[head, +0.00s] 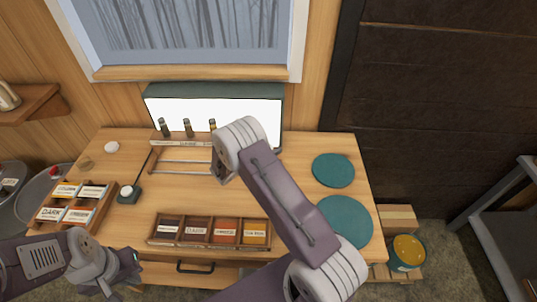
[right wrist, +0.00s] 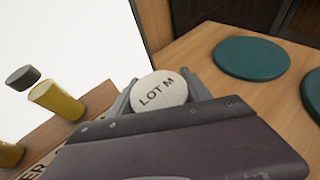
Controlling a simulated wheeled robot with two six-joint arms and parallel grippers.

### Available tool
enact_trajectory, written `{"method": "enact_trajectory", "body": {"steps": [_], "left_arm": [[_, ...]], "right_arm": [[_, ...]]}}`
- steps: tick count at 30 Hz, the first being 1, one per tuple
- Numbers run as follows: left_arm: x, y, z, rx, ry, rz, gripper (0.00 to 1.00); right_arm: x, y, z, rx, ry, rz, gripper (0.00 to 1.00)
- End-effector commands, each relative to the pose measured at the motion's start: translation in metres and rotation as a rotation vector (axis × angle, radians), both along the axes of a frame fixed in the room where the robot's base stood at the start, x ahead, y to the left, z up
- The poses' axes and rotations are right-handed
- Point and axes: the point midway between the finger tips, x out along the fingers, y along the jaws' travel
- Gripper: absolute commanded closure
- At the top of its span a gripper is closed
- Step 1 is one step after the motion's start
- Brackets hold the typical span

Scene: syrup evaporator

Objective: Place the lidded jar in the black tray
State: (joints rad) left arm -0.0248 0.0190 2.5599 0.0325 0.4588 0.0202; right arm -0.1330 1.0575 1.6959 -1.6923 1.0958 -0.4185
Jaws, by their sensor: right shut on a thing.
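A round white lid marked "LOT M" (right wrist: 158,90), which looks like the top of the lidded jar, sits between the fingers of my right gripper (right wrist: 160,84). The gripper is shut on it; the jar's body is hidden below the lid. In the head view my right arm's wrist covers this gripper and the jar, near the front of the lit panel. My left gripper (head: 127,271) is low at the left, in front of the table edge; its finger gap is unclear. I cannot make out a black tray for certain in either view.
Two teal discs (head: 333,170) lie at the table's right. A wooden sectioned box (head: 210,245) is at the front, another labelled box (head: 76,219) at the left. Small bottles (head: 188,128) stand before the lit panel (head: 260,106).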

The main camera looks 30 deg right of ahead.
Motion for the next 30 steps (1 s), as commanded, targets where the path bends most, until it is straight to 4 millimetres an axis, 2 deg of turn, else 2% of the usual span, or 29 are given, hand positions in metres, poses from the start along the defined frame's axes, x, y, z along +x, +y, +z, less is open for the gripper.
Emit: {"method": "enact_trajectory", "body": {"steps": [4,10,22,23,24,25,30], "left_arm": [[0.000,0.000,0.002,0.000,0.000,0.000,1.00],[0.000,0.000,0.010,0.000,0.000,0.000,1.00],[0.000,0.000,0.004,0.000,0.000,0.000,1.00],[0.000,0.000,0.005,0.000,0.000,0.000,1.00],[0.000,0.000,0.005,0.000,0.000,0.000,1.00],[0.000,0.000,0.006,0.000,0.000,0.000,1.00],[0.000,0.000,0.006,0.000,0.000,0.000,1.00]], "right_arm": [[0.001,0.000,-0.005,-0.001,0.002,0.000,0.94],[0.000,0.000,-0.036,-0.001,0.002,0.000,0.94],[0.001,0.000,-0.045,-0.001,-0.001,0.000,0.94],[0.001,0.000,-0.044,0.000,0.000,0.000,0.39],[0.000,0.000,-0.044,0.000,0.000,0.000,0.27],[0.000,0.000,-0.044,0.000,0.000,0.000,0.22],[0.000,0.000,-0.044,0.000,0.000,0.000,0.22]]}}
